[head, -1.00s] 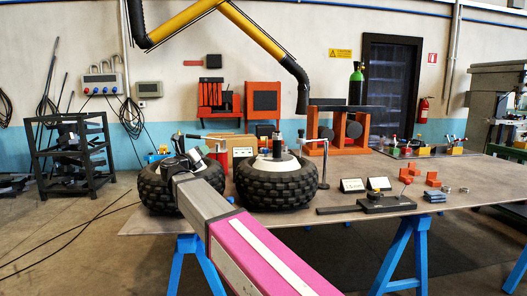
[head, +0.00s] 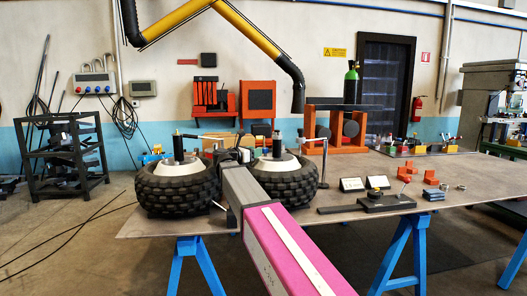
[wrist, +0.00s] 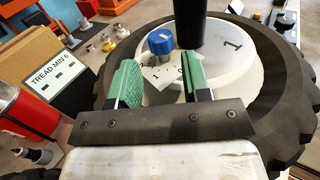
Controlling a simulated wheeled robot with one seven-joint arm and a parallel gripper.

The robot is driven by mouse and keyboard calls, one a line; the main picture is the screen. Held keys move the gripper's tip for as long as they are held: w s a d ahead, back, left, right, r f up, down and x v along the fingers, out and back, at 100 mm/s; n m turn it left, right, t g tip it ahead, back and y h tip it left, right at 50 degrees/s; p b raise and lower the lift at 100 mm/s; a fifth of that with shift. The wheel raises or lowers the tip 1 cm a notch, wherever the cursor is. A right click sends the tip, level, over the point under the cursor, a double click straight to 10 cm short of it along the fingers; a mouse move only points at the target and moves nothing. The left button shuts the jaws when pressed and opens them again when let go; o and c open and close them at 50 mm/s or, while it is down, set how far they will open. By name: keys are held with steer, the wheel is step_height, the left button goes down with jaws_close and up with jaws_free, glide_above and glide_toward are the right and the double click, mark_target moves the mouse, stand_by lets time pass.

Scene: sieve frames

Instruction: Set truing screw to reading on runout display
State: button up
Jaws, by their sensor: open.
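A blue knob (wrist: 160,41) stands on a white dial plate (wrist: 165,72) with printed digits, on the white hub (wrist: 228,62) of a black tyred wheel (wrist: 277,85) in the wrist view. I take the knob to be the truing screw. My gripper (wrist: 160,77) has green-padded fingers, apart and empty, in front of the knob; I see no contact. In the head view my gripper (head: 233,156) is between the left wheel (head: 176,192) and the right wheel (head: 285,180), its fingers hardly visible. Which screen is the runout display I cannot tell; a grey wall display (head: 143,88) is unreadable.
A black spindle (wrist: 189,25) rises close behind the knob. A "TREAD MIN 6" card (wrist: 50,61) and a red cylinder (wrist: 24,112) are at the left. Two small panels (head: 352,184) (head: 377,182) stand on the workbench (head: 420,190), with a black fixture (head: 367,204) before them.

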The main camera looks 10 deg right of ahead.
mark_target(264, 149)
steer(key=x, duration=0.6)
steer(key=c, duration=0.7)
